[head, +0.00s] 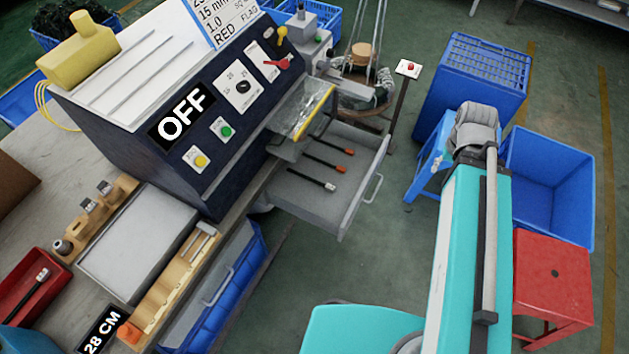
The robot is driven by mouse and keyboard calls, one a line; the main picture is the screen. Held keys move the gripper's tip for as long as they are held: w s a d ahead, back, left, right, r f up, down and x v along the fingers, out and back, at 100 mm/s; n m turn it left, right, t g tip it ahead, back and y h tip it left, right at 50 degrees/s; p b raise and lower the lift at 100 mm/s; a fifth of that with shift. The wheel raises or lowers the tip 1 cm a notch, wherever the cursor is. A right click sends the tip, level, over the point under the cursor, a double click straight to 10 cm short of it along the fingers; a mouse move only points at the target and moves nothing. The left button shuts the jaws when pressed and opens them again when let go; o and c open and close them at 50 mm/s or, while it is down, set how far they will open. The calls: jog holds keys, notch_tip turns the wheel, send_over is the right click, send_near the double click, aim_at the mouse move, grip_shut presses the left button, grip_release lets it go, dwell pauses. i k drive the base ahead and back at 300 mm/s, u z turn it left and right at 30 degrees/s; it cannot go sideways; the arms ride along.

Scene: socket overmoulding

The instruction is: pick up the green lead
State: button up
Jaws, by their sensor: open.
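No lead that is clearly green shows in the head view. Three dark leads lie in the open grey drawer (352,209) under the machine. The two farther leads, the back one (329,145) and the middle one (323,163), have orange ends. The nearest lead (309,179) has a whitish end. Another dark lead (35,285) with a pale end lies in the red tray (55,267) at the far left. My arm rises at the right of the picture, away from the drawer. My gripper cannot be made out.
The dark machine (235,165) on the bench shows OFF. A wooden rack (172,290) and a grey plate (138,240) lie in front. Blue crates (480,85) and a red stool (553,275) stand at the right. Floor (300,270) is clear between drawer and arm.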

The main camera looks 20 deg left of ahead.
aim_at(328, 186)
jog(key=k, duration=1.45)
jog(key=u, duration=0.7)
jog(key=i, duration=1)
jog(key=z, duration=0.05)
